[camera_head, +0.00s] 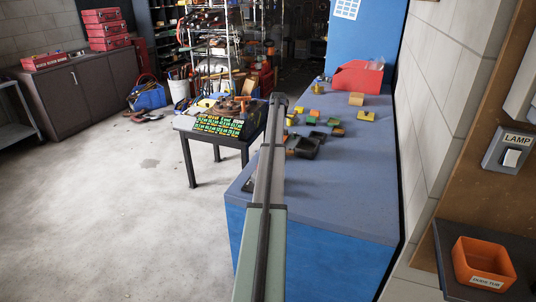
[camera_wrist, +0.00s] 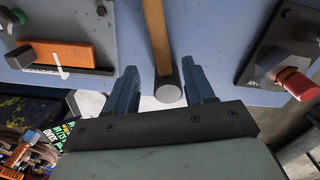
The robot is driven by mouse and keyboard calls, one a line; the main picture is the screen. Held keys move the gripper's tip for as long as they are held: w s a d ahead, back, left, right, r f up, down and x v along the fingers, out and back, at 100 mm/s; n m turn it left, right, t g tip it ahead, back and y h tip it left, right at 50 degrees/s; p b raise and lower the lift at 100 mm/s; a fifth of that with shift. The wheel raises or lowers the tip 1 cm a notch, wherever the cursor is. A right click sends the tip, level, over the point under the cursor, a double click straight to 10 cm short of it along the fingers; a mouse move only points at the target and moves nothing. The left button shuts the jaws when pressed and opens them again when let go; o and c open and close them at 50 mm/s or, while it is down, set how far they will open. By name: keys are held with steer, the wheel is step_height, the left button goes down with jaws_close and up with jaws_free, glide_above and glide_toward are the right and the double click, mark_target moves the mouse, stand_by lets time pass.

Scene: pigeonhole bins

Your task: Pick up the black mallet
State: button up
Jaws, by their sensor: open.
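In the wrist view, a mallet (camera_wrist: 156,35) with a wooden handle and a dark round head with a paler grey end face lies against a blue-grey surface. Its handle runs towards the top of the picture. My gripper (camera_wrist: 160,70) is open. Its two fingers stand apart on either side of the mallet's head, with gaps visible on both sides. I cannot tell how far the fingertips are from the surface. In the head view I cannot make out the mallet or the fingers; my arm crosses the middle.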

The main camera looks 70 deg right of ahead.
steer(key=shift+s+a+f, duration=0.1)
steer(key=shift+f, duration=1.65)
steer(key=shift+s+a+f, duration=0.1)
steer(key=shift+f, duration=1.6)
jaws_close()
